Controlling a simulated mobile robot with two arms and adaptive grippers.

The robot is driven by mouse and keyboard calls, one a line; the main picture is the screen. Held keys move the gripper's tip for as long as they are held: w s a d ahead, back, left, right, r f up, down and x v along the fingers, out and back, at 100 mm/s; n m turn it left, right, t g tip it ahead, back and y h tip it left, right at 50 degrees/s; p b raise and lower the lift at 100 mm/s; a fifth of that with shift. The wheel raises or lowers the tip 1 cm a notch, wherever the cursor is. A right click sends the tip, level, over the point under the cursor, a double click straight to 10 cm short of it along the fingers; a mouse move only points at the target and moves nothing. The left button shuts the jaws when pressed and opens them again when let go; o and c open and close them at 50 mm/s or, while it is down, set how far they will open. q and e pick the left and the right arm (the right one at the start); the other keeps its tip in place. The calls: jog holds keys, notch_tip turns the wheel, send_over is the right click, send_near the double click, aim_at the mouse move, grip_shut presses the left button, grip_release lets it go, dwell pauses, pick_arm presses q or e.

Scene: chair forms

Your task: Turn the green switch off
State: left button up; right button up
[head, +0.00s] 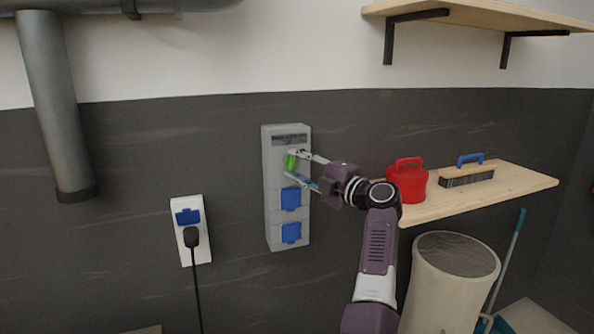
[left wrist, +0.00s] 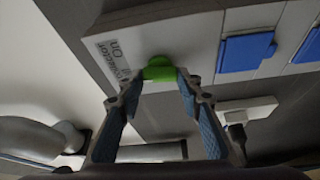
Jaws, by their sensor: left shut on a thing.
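The green switch (head: 289,161) is on the upper part of a grey wall box (head: 273,215), under a label. In the left wrist view the green switch (left wrist: 160,70) shows between the fingertips, and the label beside it partly reads "On". My left gripper (head: 290,164) is at the box front, one finger above the switch and one below. The left wrist view shows the left gripper (left wrist: 158,84) shut on the switch, its fingers spread to the switch's width. The fingers hide part of the switch. My right gripper is not in view.
The box has two blue socket covers (head: 290,198) below the switch. A white socket (head: 187,250) with a black plug is left of it. A wooden shelf (head: 525,186) at right holds a red container (head: 408,183) and a brush (head: 467,178). A bin (head: 430,290) stands beneath.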

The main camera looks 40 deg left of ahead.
pick_arm(q)
jog(key=shift+f+n+h, duration=0.1)
jog(key=shift+n+h, duration=0.2)
jog(key=shift+n, duration=0.3)
jog(key=o, duration=1.1)
jog(key=shift+c, duration=0.2)
jog(key=shift+o, duration=0.5)
jog(key=shift+d, duration=0.1)
jog(key=d, duration=0.7)
jog(key=shift+s+d, duration=0.15)
jog(key=shift+s, duration=0.2)
